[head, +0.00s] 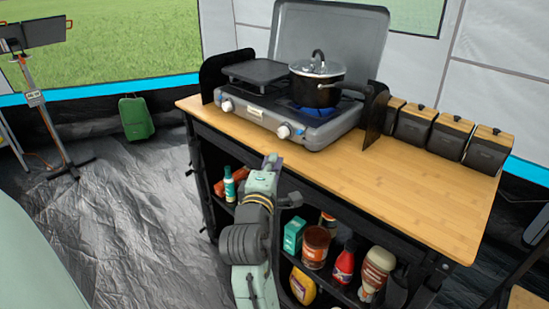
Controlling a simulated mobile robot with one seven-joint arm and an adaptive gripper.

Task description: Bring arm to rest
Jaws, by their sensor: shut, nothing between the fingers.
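My arm (258,200) rises from the bottom centre of the head view, in front of the wooden-topped kitchen unit (420,205). Its upper end, with my gripper (273,160), is near the unit's front edge, below the stove. The gripper is small in this view and appears shut and empty. The fingers are hard to make out in detail. The arm hides part of the unit's open shelves. No contact with the unit can be confirmed from this one view.
A camping stove (315,130) with a lidded pot (317,85) over a blue flame stands on the unit. Black canisters (450,135) line its back right. Bottles and jars (316,247) fill the shelves. A stand (50,110) is far left. Floor (130,210) at left is clear.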

